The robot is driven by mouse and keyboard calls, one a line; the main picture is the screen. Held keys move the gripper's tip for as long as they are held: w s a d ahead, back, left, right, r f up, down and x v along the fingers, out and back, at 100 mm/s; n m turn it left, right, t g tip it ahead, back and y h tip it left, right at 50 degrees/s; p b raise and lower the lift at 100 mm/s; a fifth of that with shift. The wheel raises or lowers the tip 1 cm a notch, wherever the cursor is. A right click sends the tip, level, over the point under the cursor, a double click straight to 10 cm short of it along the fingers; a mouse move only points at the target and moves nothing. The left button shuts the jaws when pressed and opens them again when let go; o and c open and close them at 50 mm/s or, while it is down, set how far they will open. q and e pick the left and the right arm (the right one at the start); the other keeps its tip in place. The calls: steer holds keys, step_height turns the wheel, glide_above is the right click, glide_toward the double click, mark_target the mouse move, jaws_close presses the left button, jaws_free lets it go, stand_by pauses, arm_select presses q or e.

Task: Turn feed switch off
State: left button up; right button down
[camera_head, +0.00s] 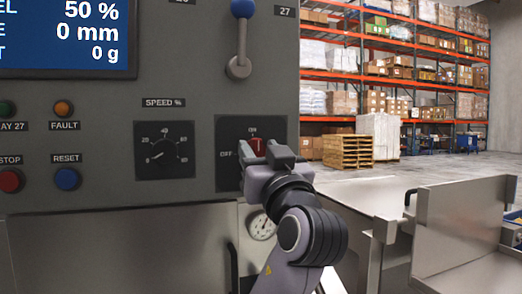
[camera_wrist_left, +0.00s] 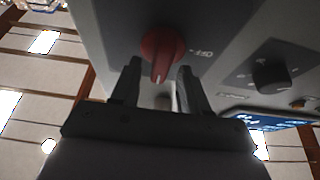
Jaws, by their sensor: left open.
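The feed switch is a red rotary knob (camera_head: 257,145) on a dark square plate (camera_head: 228,170), with OFF lettered at its left and ON above it. It also shows in the wrist view as a red knob (camera_wrist_left: 160,48), its narrow end toward the bottom of that picture; the knob appears to point at ON. My left gripper (camera_head: 268,155) is right in front of the knob and hides its lower part. In the wrist view its two fingers (camera_wrist_left: 159,82) are apart on either side of the knob's narrow end; contact cannot be told. My right gripper is not in view.
The speed dial (camera_head: 164,149) is left of the switch. A blue-balled lever (camera_head: 241,40) is above it. Stop (camera_head: 10,180) and reset (camera_head: 67,179) buttons and a display (camera_head: 65,38) are further left. A gauge (camera_head: 261,227) is below, a metal table (camera_head: 370,195) at right.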

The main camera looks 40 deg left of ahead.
arm_select(q)
jaws_close()
